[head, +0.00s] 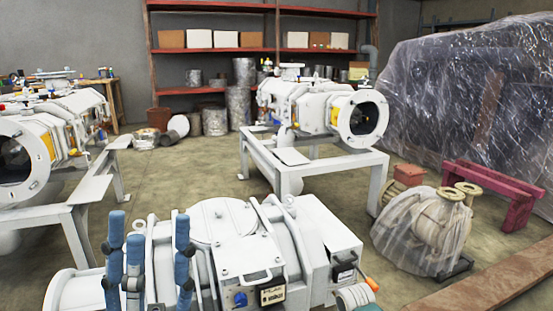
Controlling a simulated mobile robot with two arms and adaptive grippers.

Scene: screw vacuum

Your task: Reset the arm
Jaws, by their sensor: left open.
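My left gripper (149,228) shows at the bottom left, with its blue fingers pointing up and spread apart. It is open, and I see nothing held between the fingers. Its fingers overlap a white screw vacuum pump (224,229) in the bottom middle; I cannot tell whether they touch it. The rest of my left arm is below the picture. My right gripper is not in view.
A white pump on a frame (310,105) stands at the back middle, another (70,115) at the left. A plastic-wrapped pump (428,225), a dark red stand (497,190) and a wooden beam (490,290) are at the right. Floor between the frames is clear.

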